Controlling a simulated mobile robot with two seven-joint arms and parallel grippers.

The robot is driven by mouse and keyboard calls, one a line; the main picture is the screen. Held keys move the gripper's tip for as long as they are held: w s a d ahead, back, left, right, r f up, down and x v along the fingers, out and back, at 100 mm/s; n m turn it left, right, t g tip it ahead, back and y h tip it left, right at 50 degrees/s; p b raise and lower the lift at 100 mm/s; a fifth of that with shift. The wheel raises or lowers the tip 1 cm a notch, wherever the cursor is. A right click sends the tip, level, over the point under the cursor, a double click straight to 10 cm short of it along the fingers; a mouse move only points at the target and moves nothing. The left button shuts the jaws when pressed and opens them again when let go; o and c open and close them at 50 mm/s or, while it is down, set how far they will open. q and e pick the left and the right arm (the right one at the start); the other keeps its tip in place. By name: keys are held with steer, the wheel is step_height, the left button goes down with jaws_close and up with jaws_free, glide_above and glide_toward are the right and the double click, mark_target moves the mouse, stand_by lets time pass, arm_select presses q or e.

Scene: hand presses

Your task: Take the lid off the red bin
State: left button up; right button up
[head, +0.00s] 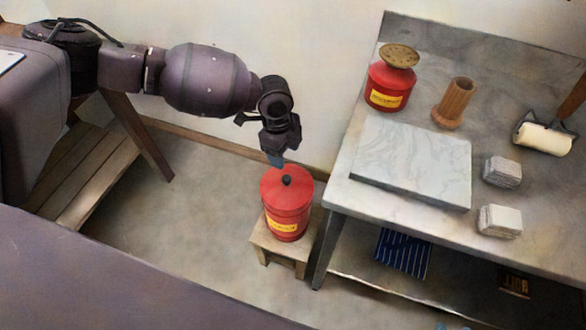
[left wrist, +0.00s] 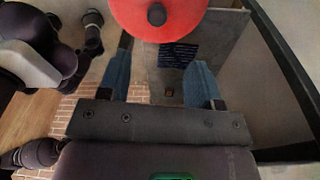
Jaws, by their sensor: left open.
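The red bin (head: 287,212) stands upright on a small wooden stool beside the table, with a yellow label on its side. Its red lid (head: 272,184) is on top and has a dark round knob (head: 287,180) in the middle. In the left wrist view the lid (left wrist: 180,22) and its knob (left wrist: 157,15) show at the top edge. My left gripper (head: 275,160) is just above the lid and a little behind the knob. In the left wrist view its two blue fingers (left wrist: 160,75) are spread apart with nothing between them. My right gripper is not in view.
The stool (head: 280,249) stands close to the leg of the grey table (head: 345,200). The table bears a marble slab (head: 413,162), a smaller red can (head: 390,86), a wooden cylinder (head: 455,102), a roller (head: 543,138) and two grey blocks. Open floor lies left of the stool.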

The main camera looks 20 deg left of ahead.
arm_select(q)
steer(key=b, duration=0.1)
glide_above(286, 177)
steer(key=f, duration=0.5)
steer(key=shift+w+f, duration=0.2)
steer(key=shift+f, duration=0.3)
steer(key=f, duration=0.1)
steer(key=f+b, duration=0.1)
steer(key=f, duration=0.2)
steer(key=shift+s+d+f, duration=0.1)
steer(key=shift+s+f, duration=0.2)
steer(key=shift+f, duration=0.1)
steer(key=shift+r, duration=0.1)
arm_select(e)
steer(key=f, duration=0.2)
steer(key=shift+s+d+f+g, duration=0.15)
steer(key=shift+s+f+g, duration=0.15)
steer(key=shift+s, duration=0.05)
arm_select(q)
steer(key=shift+c, duration=0.2)
steer(key=c, duration=1)
